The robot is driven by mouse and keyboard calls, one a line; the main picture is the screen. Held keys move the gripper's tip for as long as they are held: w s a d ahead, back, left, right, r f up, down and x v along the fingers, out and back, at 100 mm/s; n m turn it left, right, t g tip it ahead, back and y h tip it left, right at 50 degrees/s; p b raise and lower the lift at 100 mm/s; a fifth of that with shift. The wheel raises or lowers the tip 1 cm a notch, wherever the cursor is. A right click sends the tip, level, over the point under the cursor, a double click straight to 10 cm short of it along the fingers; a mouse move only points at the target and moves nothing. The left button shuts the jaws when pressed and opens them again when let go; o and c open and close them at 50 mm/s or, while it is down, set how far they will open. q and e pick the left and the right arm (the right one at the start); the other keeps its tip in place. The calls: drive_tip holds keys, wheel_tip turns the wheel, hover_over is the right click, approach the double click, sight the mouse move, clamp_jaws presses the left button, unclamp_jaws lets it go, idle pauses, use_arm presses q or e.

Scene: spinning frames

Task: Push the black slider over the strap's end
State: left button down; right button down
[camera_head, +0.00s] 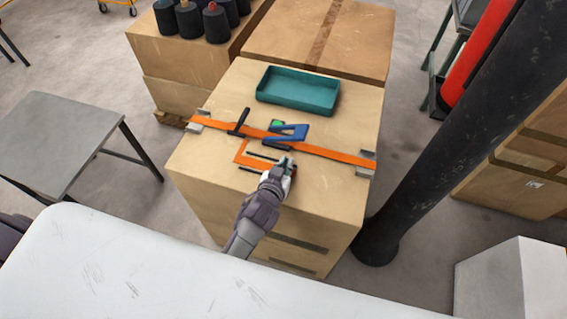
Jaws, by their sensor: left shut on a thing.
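An orange strap (340,156) runs across the top of a cardboard box. A loose orange length (240,152) of it bends towards my left gripper (284,165). That gripper is shut at this loose end, near the box's front edge; its fingers hide most of what they hold. A black T-shaped piece (239,122) lies across the strap on the left; I cannot tell whether it is the slider. Thin dark bars (262,156) lie by the loose length. A blue lever piece (290,133) with a green part (277,124) sits at the strap's middle. My right gripper is not in view.
A teal tray (298,103) stands behind the strap on the box (200,160). Grey corner pieces (366,164) sit under the strap at the box edges. A dark column (440,130) rises to the right. A grey table (70,142) stands left.

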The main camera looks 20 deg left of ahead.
use_arm(q)
drive_tip(key=shift+d, duration=0.25)
drive_tip(key=c, duration=1.5)
unclamp_jaws()
drive_tip(key=shift+o, duration=1.3)
drive_tip(key=shift+d, duration=0.1)
drive_tip(key=shift+s, duration=0.1)
drive_tip(key=shift+s+r, duration=0.15)
drive_tip(key=shift+s, duration=0.15)
drive_tip(key=v, duration=1.1)
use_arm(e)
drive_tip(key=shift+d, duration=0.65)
use_arm(q)
drive_tip(key=shift+r, duration=0.1)
